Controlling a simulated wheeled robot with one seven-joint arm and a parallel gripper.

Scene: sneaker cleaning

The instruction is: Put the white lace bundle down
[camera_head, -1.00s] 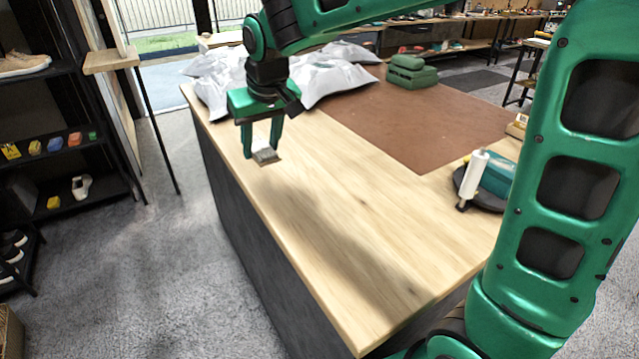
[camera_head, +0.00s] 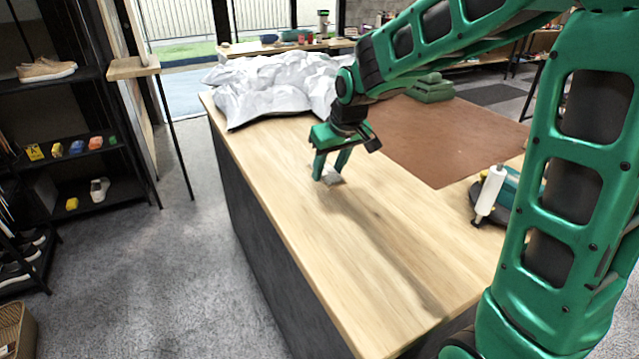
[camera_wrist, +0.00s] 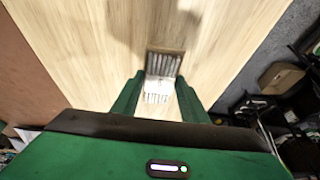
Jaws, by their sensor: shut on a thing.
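The white lace bundle (camera_head: 331,177) is between the fingertips of my gripper (camera_head: 327,174), low over the bare wooden part of the workbench (camera_head: 300,215). In the wrist view the bundle (camera_wrist: 158,97) shows as pale parallel strands with a brownish band at its far end. My gripper (camera_wrist: 157,100) is shut on it, one green finger on each side. I cannot tell whether the bundle touches the wood.
White crumpled bags (camera_head: 265,88) lie at the bench's far left end. A brown mat (camera_head: 440,135) covers the far right part, with green cases (camera_head: 430,90) on it. A white roller (camera_head: 490,190) stands at the right. The wood in front is clear.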

